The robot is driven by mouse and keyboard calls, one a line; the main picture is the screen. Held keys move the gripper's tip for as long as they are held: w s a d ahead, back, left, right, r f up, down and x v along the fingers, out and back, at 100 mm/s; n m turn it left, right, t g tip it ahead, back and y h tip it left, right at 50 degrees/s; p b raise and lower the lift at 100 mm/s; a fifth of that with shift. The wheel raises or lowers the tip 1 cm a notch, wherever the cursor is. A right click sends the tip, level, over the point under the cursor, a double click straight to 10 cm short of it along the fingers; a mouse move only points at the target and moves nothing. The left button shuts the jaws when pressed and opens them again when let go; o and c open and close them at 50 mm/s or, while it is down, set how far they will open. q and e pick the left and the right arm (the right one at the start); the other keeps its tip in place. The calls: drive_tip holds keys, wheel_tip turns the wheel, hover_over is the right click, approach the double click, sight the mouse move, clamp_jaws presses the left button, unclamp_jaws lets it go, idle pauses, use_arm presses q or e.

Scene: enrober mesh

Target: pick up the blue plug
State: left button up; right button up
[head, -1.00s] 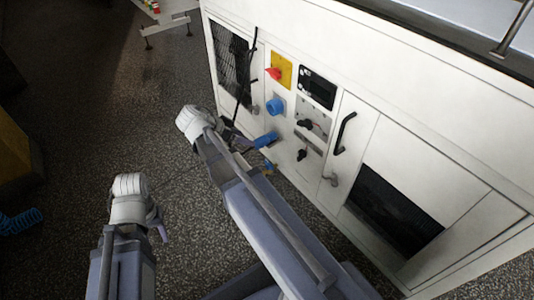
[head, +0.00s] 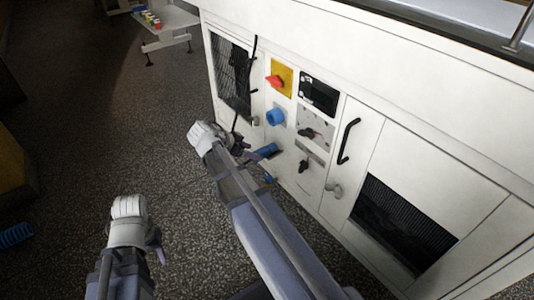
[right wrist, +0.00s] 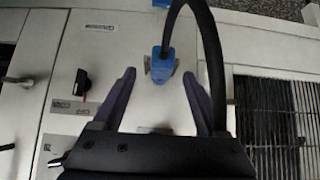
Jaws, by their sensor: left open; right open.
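The blue plug (head: 268,150) is at the white cabinet front, below a round blue socket (head: 276,117). In the right wrist view the blue plug (right wrist: 162,66) sits against a small grey fitting, with a black cable (right wrist: 213,60) looping from it. My right gripper (head: 257,151) is open at the cabinet, and its finger partly covers the plug in the head view. In the right wrist view the plug shows between the spread fingers of the right gripper (right wrist: 158,74); I see no contact. My left gripper (head: 158,245) hangs over open floor, away from the cabinet.
The cabinet (head: 385,145) carries a red switch on a yellow plate (head: 281,78), black knobs, a black handle (head: 348,140) and dark grilles. A white stand (head: 168,25) with small coloured items is at the back.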

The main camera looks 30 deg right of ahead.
sight(265, 152)
drive_tip(key=b+x, duration=0.2)
drive_tip(key=x, duration=0.2)
drive_tip(key=shift+w+a+f, duration=0.1)
drive_tip(key=shift+w+f, duration=0.05)
clamp_jaws()
idle(0.4)
idle(0.3)
